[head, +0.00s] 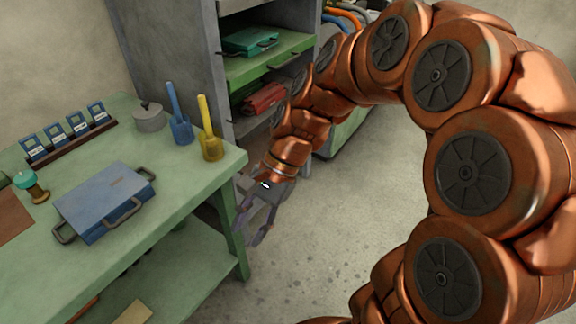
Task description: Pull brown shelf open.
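A grey cabinet (168,50) stands at the back with pull-out shelves. A green shelf (270,60) with a dark handle holds a teal case (250,42). Below it, a red case (264,99) lies on a lower level. That lower level is dull in colour and partly hidden by my arm, so I cannot tell whether it is the brown shelf. My gripper (251,229) hangs in front of the cabinet, beside the right end of the green workbench. Its fingers point down, spread apart, with nothing between them.
The green workbench (190,187) carries a blue case (105,202), a blue holder (180,125), a yellow holder (208,135), a grey pot (149,118) and a card rack (70,140). Its corner is close to my gripper. The floor (330,220) right of the bench is clear.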

